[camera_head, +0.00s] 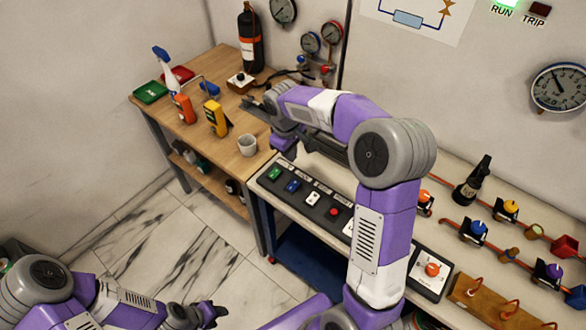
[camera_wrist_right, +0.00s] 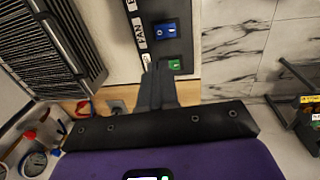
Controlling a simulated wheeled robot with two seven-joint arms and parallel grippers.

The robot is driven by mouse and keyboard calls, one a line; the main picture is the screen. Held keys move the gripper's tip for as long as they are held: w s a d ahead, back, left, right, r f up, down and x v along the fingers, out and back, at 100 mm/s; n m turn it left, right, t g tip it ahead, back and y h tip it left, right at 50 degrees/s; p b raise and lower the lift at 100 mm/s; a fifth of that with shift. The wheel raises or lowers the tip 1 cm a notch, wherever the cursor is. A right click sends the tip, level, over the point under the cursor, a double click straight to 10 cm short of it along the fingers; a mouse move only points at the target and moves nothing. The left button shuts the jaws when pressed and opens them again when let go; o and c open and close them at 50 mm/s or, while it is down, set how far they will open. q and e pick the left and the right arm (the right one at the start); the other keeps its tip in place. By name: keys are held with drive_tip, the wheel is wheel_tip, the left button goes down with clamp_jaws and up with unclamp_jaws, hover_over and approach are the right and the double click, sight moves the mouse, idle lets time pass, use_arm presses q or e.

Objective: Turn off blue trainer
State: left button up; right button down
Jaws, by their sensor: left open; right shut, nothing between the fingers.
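The blue switch (camera_head: 293,185) sits on the dark switch panel (camera_head: 322,209) at the left end of the bench, second from the left after a green one (camera_head: 274,173). In the right wrist view the blue switch (camera_wrist_right: 166,30) shows white marks, with a label partly reading FAN beside it. Whether it is on or off I cannot tell. My right gripper (camera_head: 284,147) is shut and empty, above and behind the green end of the panel. Its fingers (camera_wrist_right: 158,72) show just beside the green switch (camera_wrist_right: 174,64). My left gripper (camera_head: 213,313) is open and empty, low over the floor.
White and red switches (camera_head: 334,212) follow along the panel. A dark finned box (camera_head: 325,148) stands behind it. A wooden table (camera_head: 170,120) at the left holds a white cup (camera_head: 247,145) and meters. Valves (camera_head: 474,229) line the bench at the right.

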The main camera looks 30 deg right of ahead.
sight(295, 183)
drive_tip(key=f, duration=0.4)
drive_tip(key=d+f+b, duration=0.1)
drive_tip(key=f, duration=0.4)
drive_tip(key=f+b, duration=0.1)
drive_tip(key=f, duration=0.3)
drive_tip(key=shift+w+d+f, duration=0.25)
drive_tip(key=shift+w, duration=0.1)
drive_tip(key=shift+d+f+b, duration=0.1)
drive_tip(key=shift+f+b, duration=0.15)
drive_tip(key=shift+b, duration=0.05)
drive_tip(key=shift+s, duration=0.1)
